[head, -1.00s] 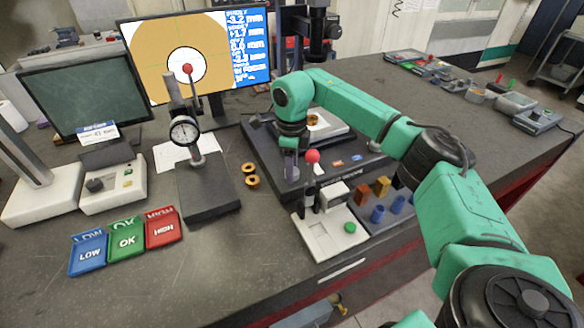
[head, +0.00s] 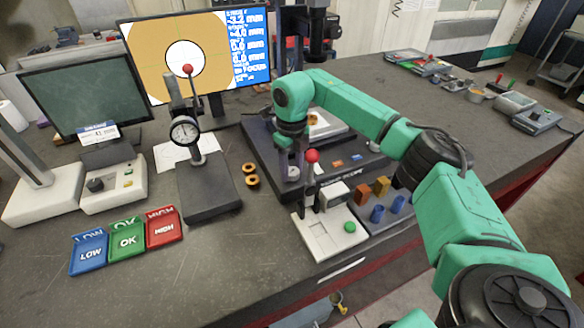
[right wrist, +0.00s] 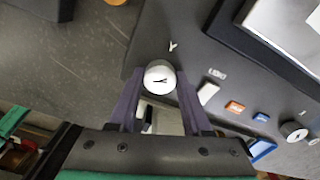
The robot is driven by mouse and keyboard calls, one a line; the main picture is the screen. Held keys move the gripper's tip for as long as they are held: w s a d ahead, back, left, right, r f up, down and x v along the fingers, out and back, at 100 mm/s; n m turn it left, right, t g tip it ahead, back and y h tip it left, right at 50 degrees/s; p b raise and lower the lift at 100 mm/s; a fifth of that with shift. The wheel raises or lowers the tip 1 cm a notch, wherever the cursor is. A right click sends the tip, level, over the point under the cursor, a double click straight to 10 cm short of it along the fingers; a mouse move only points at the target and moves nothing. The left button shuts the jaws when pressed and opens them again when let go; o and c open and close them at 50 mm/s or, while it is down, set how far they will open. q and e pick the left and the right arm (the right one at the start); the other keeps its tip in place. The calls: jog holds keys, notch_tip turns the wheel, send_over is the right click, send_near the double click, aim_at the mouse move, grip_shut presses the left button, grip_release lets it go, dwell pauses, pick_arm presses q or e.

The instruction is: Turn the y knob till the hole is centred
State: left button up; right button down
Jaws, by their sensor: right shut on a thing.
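The y knob (right wrist: 160,78), a round silver knob with a dark mark on its face, sits beside a white Y on the dark stage base. My right gripper (right wrist: 158,92) is shut on it, one finger on each side. In the head view my right gripper (head: 291,160) is at the left part of the base, with the knob hard to make out. The monitor (head: 150,84) shows a white hole (head: 183,57) in an orange disc, with faint green cross lines; exact centring is hard to judge. My left gripper is not in view.
A dial gauge stand (head: 207,190) with a red ball stands left of the base. A white fixture (head: 328,238) with a red-topped lever is close in front of my right gripper. LOW, OK and HIGH trays (head: 126,240) lie front left. Brass rings (head: 250,180) lie between.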

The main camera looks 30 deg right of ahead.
aim_at(291, 170)
jog(key=shift+r, duration=0.1)
jog(key=shift+c, duration=1.7)
grip_release()
notch_tip(291, 170, up, 8)
jog(key=shift+w+f+b, duration=0.15)
jog(key=shift+f+b, duration=0.1)
jog(key=shift+b, duration=0.8)
notch_tip(291, 170, up, 7)
jog(key=p, duration=0.1)
